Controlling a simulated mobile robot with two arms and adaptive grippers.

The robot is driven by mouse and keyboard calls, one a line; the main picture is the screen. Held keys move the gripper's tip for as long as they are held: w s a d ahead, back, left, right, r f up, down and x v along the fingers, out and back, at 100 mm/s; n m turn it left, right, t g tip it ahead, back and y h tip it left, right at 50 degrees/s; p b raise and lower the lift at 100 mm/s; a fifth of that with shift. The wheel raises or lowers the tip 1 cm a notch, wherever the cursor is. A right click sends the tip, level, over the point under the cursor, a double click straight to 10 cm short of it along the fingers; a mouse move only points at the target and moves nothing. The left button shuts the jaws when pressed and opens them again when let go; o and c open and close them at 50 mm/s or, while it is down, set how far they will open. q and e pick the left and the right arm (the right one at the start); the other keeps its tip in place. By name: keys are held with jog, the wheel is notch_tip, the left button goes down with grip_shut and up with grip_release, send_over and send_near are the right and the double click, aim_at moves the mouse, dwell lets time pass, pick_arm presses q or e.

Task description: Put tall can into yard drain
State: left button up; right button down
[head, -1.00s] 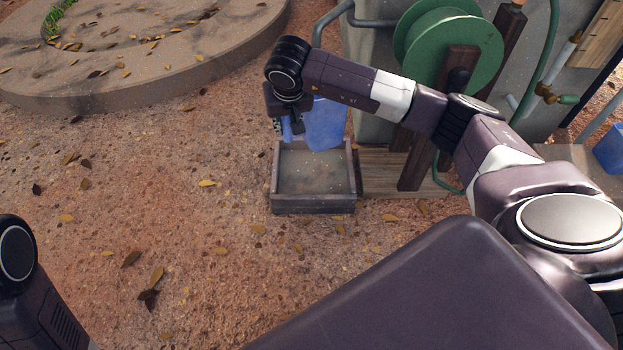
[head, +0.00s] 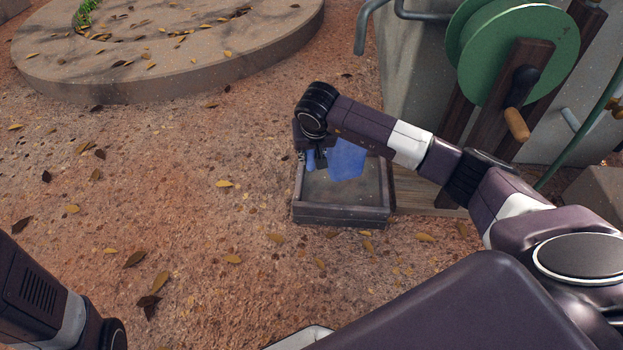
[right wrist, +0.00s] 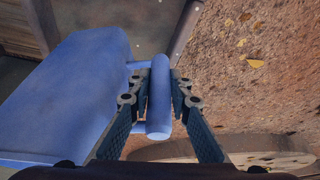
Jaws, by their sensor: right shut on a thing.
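The tall can is a blue vessel (head: 347,160) with a bar handle (right wrist: 159,110). My right gripper (head: 313,160) is shut on that handle, which lies between its two fingers in the right wrist view (right wrist: 160,82). The can's body (right wrist: 70,90) hangs to the left of the fingers there. The yard drain is a square, wooden-framed box (head: 340,216) on the ground, with a grey-brown inside. In the head view the can overlaps the drain's opening; its exact height above the floor of the drain is hard to tell. My left gripper is out of view.
A green hose reel (head: 512,45) on wooden posts with a crank stands behind right of the drain, beside a grey wall and pipes. A round stone ring (head: 170,70) lies at the back left. Leaf-strewn ground (head: 200,230) left of the drain is open.

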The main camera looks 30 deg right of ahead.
aim_at(311, 167)
notch_tip(311, 167, down, 6)
jog(key=b, duration=0.3)
jog(key=shift+r, duration=0.15)
jog(key=c, duration=1.8)
grip_release()
jog(key=shift+o, duration=0.2)
jog(key=shift+r, duration=0.2)
jog(key=p+v, duration=0.7)
jog(key=v, duration=0.3)
jog(key=shift+r, duration=0.25)
jog(key=shift+s+a+r, duration=0.1)
jog(key=shift+s+r, duration=0.2)
jog(key=shift+r, duration=0.1)
